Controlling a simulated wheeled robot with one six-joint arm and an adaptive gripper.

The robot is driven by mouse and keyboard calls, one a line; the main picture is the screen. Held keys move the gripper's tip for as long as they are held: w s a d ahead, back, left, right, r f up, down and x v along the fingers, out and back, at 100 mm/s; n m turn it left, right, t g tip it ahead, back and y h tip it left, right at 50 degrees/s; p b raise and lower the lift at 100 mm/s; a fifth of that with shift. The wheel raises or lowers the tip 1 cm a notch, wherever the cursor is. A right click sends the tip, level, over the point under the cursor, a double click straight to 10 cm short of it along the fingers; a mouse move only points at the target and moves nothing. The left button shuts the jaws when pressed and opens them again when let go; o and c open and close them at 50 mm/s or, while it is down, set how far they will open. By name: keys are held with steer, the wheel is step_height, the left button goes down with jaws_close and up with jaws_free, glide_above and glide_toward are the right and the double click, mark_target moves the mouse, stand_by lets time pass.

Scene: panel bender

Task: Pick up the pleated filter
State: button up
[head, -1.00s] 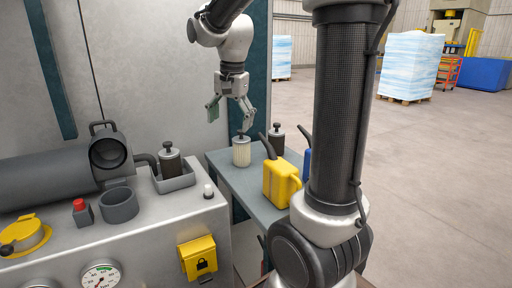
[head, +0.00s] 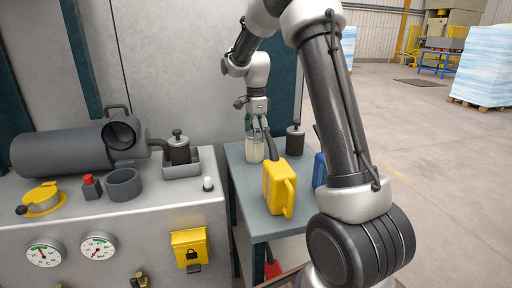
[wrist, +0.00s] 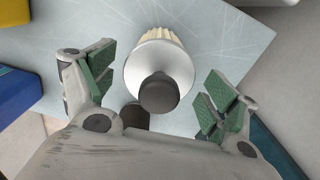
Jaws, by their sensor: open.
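The pleated filter (head: 254,153) stands upright on the small grey side table, cream-coloured with vertical pleats. In the head view my gripper covers its top. The wrist view shows the filter (wrist: 160,70) from above, with a pale round cap and a dark knob on top. My gripper (head: 257,128) points down over it. In the wrist view my gripper (wrist: 158,90) is open, with one green-padded finger on each side of the filter. Gaps show between both pads and the cap. I cannot tell how far down the fingers reach.
A yellow oil can (head: 279,188) stands close in front of the filter, its spout near my gripper. A dark knobbed canister (head: 296,141) and a blue can (head: 320,170) stand to the right on the table (head: 247,205). The machine bench (head: 150,215) is to the left.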

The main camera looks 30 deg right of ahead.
step_height(320, 180, down, 4)
steer(key=shift+a+r, duration=0.1)
steer(key=c, duration=1.2)
steer(key=shift+c, duration=0.2)
steer(key=shift+r, duration=0.15)
step_height(320, 180, up, 10)
steer(key=shift+f, duration=0.1)
